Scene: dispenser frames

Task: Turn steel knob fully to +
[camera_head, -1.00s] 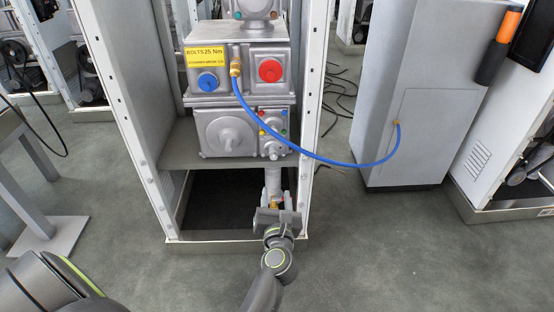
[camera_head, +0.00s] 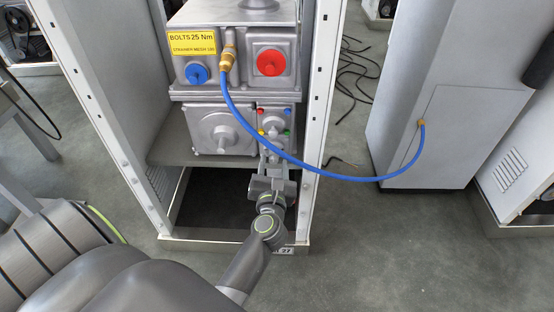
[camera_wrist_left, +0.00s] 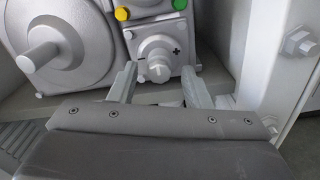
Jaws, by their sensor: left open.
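The steel knob (camera_wrist_left: 158,66) sits on a small square plate in the left wrist view, with a plus mark on the plate to its upper right. In the head view it is small and partly hidden by the gripper, low on the right panel of the grey machine (camera_head: 220,88). My left gripper (camera_head: 271,166) is just below the knob in the head view. In the left wrist view its two fingers (camera_wrist_left: 160,72) are open, one on each side of the knob, with gaps visible. I cannot tell whether the fingertips reach as deep as the knob.
A blue hose (camera_head: 300,163) runs from a brass fitting to the grey cabinet (camera_head: 455,85) on the right, passing close to the gripper. Green (camera_wrist_left: 121,14) and yellow (camera_wrist_left: 179,4) buttons sit above the knob. A larger round steel boss (camera_wrist_left: 45,55) is to its left. White rack posts stand either side.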

